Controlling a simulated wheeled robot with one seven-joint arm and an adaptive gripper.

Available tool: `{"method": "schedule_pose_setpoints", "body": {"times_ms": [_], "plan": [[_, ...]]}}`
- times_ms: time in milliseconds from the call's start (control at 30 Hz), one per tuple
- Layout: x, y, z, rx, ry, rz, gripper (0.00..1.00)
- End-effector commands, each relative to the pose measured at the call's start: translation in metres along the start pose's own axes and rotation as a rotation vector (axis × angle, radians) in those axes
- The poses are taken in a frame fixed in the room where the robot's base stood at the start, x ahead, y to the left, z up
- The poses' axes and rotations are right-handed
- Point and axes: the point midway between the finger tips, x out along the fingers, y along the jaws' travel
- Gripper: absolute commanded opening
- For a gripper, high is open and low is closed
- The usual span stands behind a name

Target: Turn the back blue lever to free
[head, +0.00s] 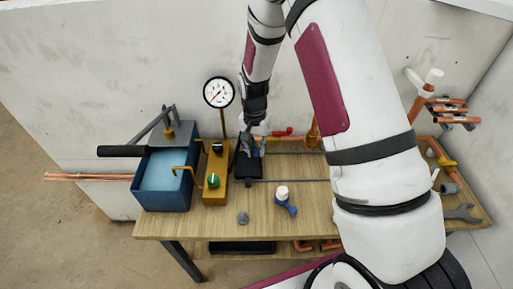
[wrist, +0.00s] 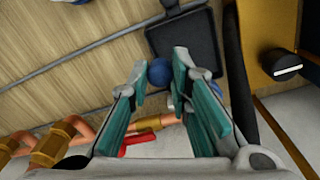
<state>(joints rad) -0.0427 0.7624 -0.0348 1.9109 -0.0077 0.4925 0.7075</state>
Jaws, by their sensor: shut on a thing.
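My gripper (head: 250,141) reaches down at the back of the bench, just behind a black plate (head: 247,168). In the wrist view its teal fingers (wrist: 160,70) are shut around a round blue knob (wrist: 160,72), which looks like the end of the back blue lever. The rest of that lever is mostly hidden by the fingers; a bit of blue shows beside the right finger. I cannot tell the back lever's angle.
A mustard box (head: 215,180) with a green knob and a gauge (head: 218,92) stand left of the gripper, beside a blue water tank (head: 162,190). A red handle (head: 284,131) and copper pipes lie close behind.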

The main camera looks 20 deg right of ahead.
Motion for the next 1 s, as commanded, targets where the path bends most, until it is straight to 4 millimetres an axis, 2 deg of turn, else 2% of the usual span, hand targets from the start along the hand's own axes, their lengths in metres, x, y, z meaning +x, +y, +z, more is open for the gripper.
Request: {"method": "schedule_pose_setpoints", "body": {"times_ms": [367, 1000], "plan": [[0.0, -0.004, 0.003, 0.068, -0.001, -0.001, 0.0], [-0.001, -0.019, 0.014, 0.376, -0.011, -0.002, 0.0]]}}
